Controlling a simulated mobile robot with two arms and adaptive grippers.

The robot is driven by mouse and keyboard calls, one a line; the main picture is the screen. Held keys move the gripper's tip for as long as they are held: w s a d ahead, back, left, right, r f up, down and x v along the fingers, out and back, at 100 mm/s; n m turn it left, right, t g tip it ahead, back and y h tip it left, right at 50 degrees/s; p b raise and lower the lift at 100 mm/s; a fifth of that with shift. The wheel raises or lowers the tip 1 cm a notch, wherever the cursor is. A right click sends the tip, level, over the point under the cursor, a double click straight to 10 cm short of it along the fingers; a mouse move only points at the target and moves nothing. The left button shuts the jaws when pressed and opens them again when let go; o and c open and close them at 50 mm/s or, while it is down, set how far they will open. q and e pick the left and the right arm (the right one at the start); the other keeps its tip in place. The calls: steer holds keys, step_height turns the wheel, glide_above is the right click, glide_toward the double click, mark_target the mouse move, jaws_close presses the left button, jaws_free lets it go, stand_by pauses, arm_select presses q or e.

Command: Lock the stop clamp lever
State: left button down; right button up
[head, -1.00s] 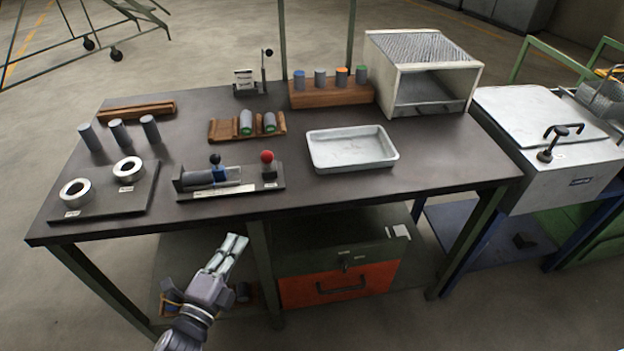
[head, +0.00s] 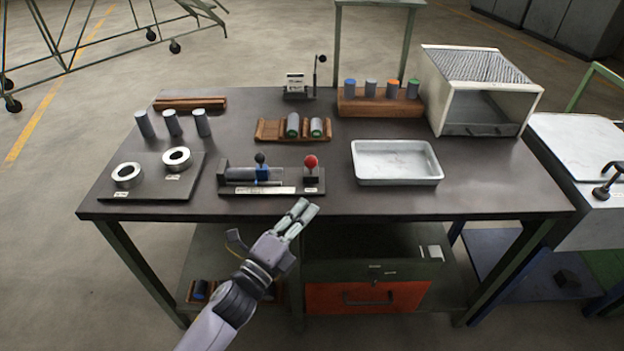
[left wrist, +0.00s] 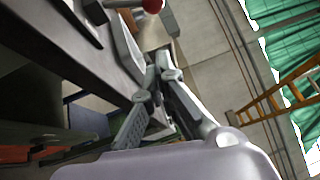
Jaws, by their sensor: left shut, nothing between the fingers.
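The stop clamp fixture (head: 271,190) lies near the table's front edge, with a grey cylinder (head: 240,174) and a blue slider with a black-knobbed lever (head: 261,172) on it. A lever with a red ball knob (head: 311,162) stands upright at its right end. The red knob also shows at the top of the left wrist view (left wrist: 152,5). My left gripper (head: 306,208) is shut and empty, just in front of the table's front edge, below the red knob in the picture and apart from it. My right gripper is not in view.
A metal tray (head: 396,179) sits right of the fixture. A dark plate (head: 150,193) with two rings is on the left. Wooden racks with cylinders (head: 381,106) and a white box furnace (head: 480,105) stand farther back. An orange drawer (head: 367,297) is under the table.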

mark_target(311, 167)
arm_select(q)
steer(key=w, duration=0.2)
steer(key=w+d+r+p, duration=0.1)
steer(key=w, duration=0.1)
steer(key=w+d, duration=0.1)
steer(key=w, duration=0.1)
steer(key=shift+w+r, duration=0.2)
steer(key=shift+w, duration=0.15)
steer(key=shift+w+a, duration=0.1)
steer(key=shift+w, duration=0.3)
steer(key=shift+r+p, duration=0.1)
steer(key=shift+p, duration=0.25)
